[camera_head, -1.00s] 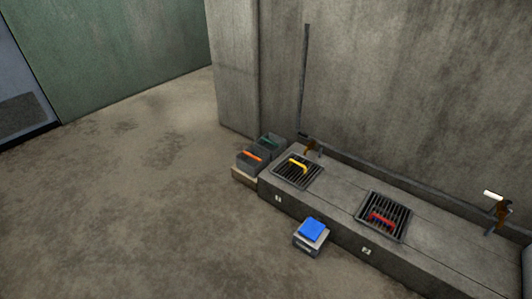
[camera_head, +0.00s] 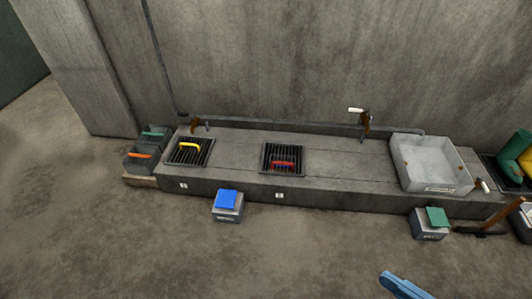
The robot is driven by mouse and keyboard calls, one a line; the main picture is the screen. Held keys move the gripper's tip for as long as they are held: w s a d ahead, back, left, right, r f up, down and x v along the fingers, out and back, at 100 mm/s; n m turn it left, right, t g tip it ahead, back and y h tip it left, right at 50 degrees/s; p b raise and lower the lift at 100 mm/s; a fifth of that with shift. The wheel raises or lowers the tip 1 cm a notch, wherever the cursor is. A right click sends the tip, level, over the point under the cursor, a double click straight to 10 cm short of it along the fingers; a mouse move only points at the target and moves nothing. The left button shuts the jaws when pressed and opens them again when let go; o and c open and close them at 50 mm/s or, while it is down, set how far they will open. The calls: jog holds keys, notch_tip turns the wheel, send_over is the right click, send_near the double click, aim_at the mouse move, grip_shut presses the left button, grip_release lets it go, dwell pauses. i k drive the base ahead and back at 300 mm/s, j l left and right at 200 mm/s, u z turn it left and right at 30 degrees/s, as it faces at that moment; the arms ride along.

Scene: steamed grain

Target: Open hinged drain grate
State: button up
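Two square dark drain grates lie in the top of a low concrete ledge (camera_head: 345,172) along the wall. The left grate (camera_head: 178,157) has a yellow handle (camera_head: 189,147). The middle grate (camera_head: 270,168) has a red handle (camera_head: 283,163). Both lie flat in the ledge. At the far right, another dark grate (camera_head: 492,166) shows partly, with green and yellow shapes beside it. My gripper is not in view.
A grey basin (camera_head: 402,165) stands on the ledge at right. Boxes with a blue top (camera_head: 226,199) and a green top (camera_head: 437,217) stand on the floor before it. Two dark bins (camera_head: 141,157) sit at the left end. A blue object (camera_head: 403,287) shows at the bottom. The floor at left is clear.

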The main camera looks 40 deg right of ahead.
aim_at(283, 155)
jog(key=i+l+z, duration=0.25)
jog(key=i, duration=0.6)
jog(key=i+z, duration=0.2)
jog(key=i, duration=0.6)
